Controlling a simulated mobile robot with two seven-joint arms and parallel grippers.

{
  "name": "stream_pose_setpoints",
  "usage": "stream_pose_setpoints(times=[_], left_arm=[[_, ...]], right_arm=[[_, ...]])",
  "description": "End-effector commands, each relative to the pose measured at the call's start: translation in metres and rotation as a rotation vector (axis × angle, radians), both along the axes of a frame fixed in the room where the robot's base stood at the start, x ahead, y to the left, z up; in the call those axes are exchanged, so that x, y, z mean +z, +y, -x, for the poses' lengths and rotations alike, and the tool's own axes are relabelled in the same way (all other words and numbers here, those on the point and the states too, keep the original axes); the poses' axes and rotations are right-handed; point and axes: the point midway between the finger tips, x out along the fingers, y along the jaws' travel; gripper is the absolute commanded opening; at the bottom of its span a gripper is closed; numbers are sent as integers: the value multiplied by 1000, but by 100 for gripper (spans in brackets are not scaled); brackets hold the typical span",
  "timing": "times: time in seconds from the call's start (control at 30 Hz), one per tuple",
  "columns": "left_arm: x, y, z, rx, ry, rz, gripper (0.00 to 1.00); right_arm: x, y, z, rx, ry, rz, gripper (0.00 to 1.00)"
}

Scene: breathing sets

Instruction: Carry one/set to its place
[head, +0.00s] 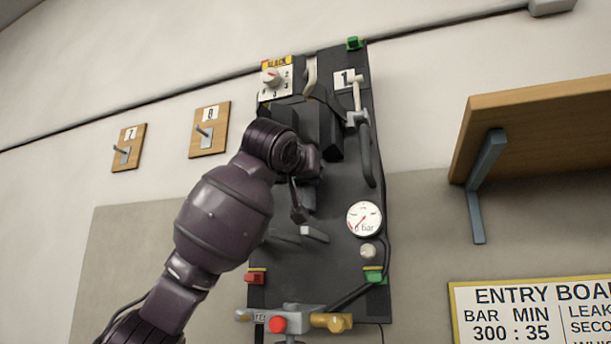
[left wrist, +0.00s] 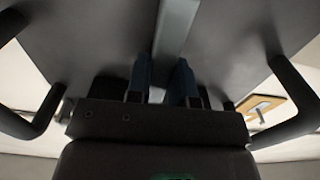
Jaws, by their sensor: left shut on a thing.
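Set one is a tall dark backplate (head: 338,205) with a "1" tag (head: 344,79), a pressure gauge (head: 364,218) and a curved side handle (head: 365,150). It stands upright, slightly tilted, in front of the wall; I cannot tell whether it touches the wall. My left gripper (head: 301,208) is in front of the plate's middle, partly hidden by my wrist. In the left wrist view, the fingers (left wrist: 164,88) are shut at a grey bar (left wrist: 176,28) on the plate (left wrist: 95,35). The exact contact is hidden. My right gripper is not in view.
Hook boards "7" (head: 128,148) and "8" (head: 210,130) are on the wall at left. A wooden shelf (head: 540,130) with a grey bracket (head: 480,190) juts out at right, above the entry board sign (head: 530,312). Bare wall lies between plate and shelf.

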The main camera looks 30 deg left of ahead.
Motion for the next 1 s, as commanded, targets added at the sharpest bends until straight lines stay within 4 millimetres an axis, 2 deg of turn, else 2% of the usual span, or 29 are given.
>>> stream_pose_setpoints(times=[1.0], left_arm=[[4,5,-17,0,-8,1,0]], right_arm=[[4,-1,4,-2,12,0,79]])
